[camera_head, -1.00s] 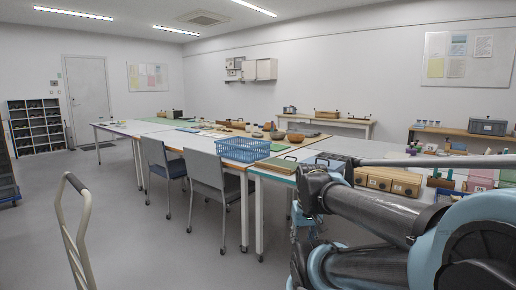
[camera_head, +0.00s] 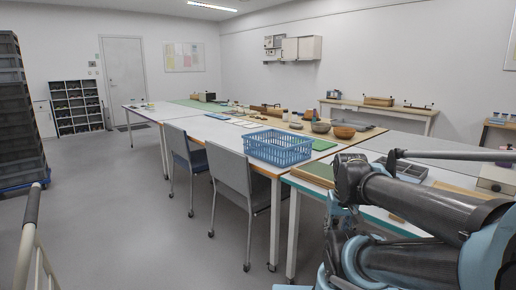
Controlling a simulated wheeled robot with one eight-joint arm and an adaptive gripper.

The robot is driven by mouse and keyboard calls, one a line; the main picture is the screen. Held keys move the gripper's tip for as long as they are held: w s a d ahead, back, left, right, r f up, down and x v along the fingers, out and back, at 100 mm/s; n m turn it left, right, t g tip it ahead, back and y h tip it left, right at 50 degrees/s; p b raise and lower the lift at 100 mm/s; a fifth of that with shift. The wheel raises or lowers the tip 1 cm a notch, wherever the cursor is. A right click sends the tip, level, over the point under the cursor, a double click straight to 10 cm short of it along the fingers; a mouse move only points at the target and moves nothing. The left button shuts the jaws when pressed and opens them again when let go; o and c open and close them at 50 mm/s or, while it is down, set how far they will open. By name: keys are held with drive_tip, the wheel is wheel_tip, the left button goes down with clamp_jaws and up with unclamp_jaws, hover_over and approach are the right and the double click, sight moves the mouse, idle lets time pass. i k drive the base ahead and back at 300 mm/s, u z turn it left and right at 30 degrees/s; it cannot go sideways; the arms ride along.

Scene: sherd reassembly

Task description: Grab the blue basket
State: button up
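The blue basket (camera_head: 278,148) is an open, rectangular crate with slatted sides. It stands upright on the long table (camera_head: 225,133), near its front edge and behind a grey chair. I see no contents in it from here. My folded arm fills the lower right of the view, to the right of the basket and apart from it. I cannot make out my gripper's fingers in this view.
Two grey chairs (camera_head: 232,178) stand at the table's front side. Bowls (camera_head: 344,131) sit behind the basket. A stack of dark crates (camera_head: 18,110) and a pale handle rail (camera_head: 27,245) are at left. The floor (camera_head: 130,220) left of the chairs is clear.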

sight(282, 157)
drive_tip(key=u, duration=0.65)
drive_tip(key=i, duration=0.95)
drive_tip(key=u, duration=0.7)
